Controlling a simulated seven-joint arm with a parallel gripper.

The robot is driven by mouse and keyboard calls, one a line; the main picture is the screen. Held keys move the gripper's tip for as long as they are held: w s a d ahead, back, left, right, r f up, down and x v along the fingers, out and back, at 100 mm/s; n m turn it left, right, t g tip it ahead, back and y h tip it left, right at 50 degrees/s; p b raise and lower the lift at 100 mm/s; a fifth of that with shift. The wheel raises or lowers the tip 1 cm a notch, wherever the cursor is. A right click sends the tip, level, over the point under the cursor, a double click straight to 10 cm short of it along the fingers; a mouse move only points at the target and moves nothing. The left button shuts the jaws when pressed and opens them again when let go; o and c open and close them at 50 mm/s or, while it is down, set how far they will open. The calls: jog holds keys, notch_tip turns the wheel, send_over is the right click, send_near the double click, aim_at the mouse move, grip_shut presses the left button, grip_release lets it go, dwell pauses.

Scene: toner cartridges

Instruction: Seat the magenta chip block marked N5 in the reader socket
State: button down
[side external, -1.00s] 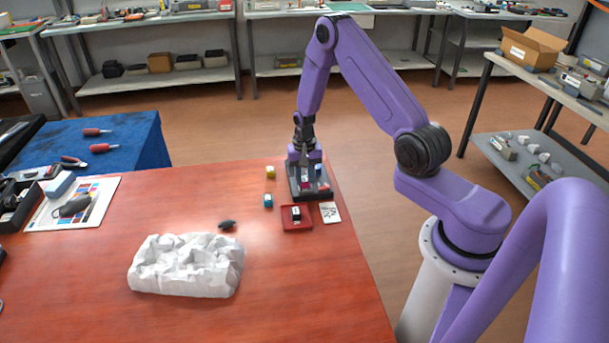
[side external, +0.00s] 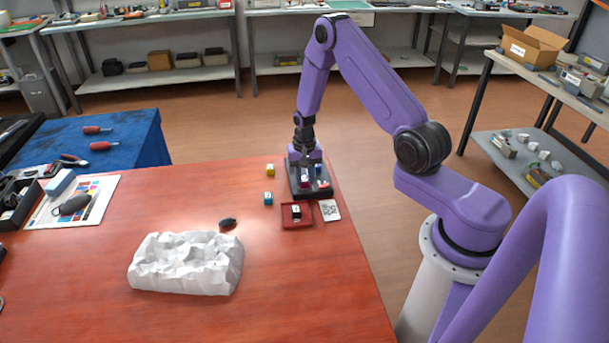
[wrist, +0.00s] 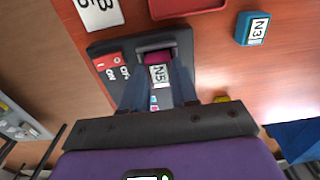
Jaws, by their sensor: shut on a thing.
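The magenta block marked N5 (wrist: 158,74) is between the fingers of my gripper (wrist: 160,88) in the wrist view. My gripper is shut on it, with its label facing the camera. The block is at the grey socket (wrist: 156,46) of the dark reader (wrist: 104,47); I cannot tell how deep it sits. In the side view, my gripper (side external: 305,178) is low over the reader (side external: 307,193), and the magenta block (side external: 304,183) shows only as a small patch there.
A blue block marked N3 (wrist: 253,29) and a yellow block (side external: 270,170) stand left of the reader in the side view. A red tray (side external: 287,224) holding a dark block (side external: 296,211) and a white card (side external: 330,210) lie in front. A red switch (wrist: 106,63) is on the reader.

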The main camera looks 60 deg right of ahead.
dwell(0.4)
jog(key=c, duration=0.8)
grip_release()
jog(key=shift+r, duration=2.3)
